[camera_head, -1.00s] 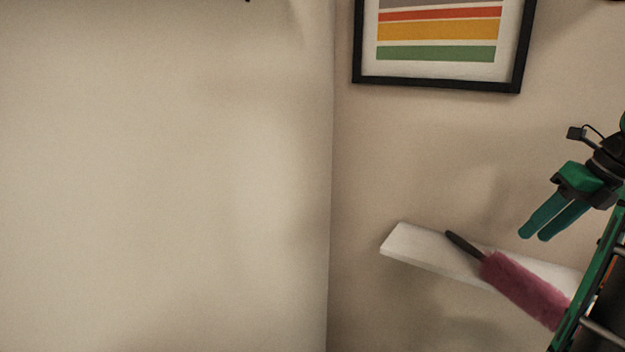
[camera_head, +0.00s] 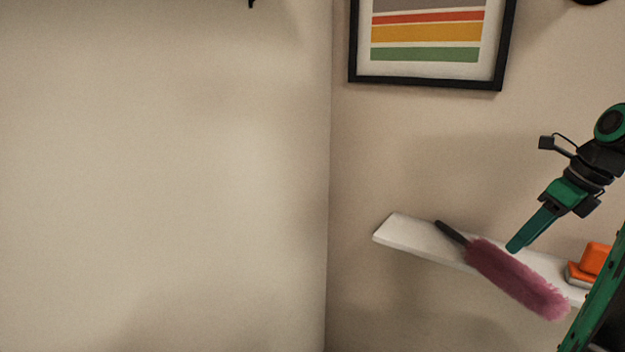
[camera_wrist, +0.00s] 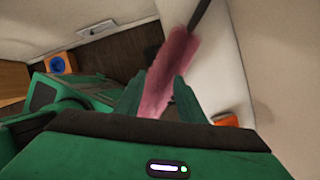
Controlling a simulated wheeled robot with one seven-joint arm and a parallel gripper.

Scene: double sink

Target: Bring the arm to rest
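My gripper (camera_head: 516,247) is at the right of the head view, angled down in front of the wall and near a white shelf (camera_head: 408,233). Its two green fingers overlap there. In the wrist view my gripper (camera_wrist: 157,86) has its fingers apart, so it is open. A pink duster (camera_head: 513,278) with a dark handle lies across the shelf. The pink duster (camera_wrist: 172,65) also shows beyond and between the fingers in the wrist view. Nothing appears gripped.
An orange object (camera_head: 595,258) is at the shelf's right end, partly hidden by my arm. A black-framed striped picture (camera_head: 427,42) hangs above. The wall at left is bare. The wrist view shows an orange thing with a blue round part (camera_wrist: 58,64) at left.

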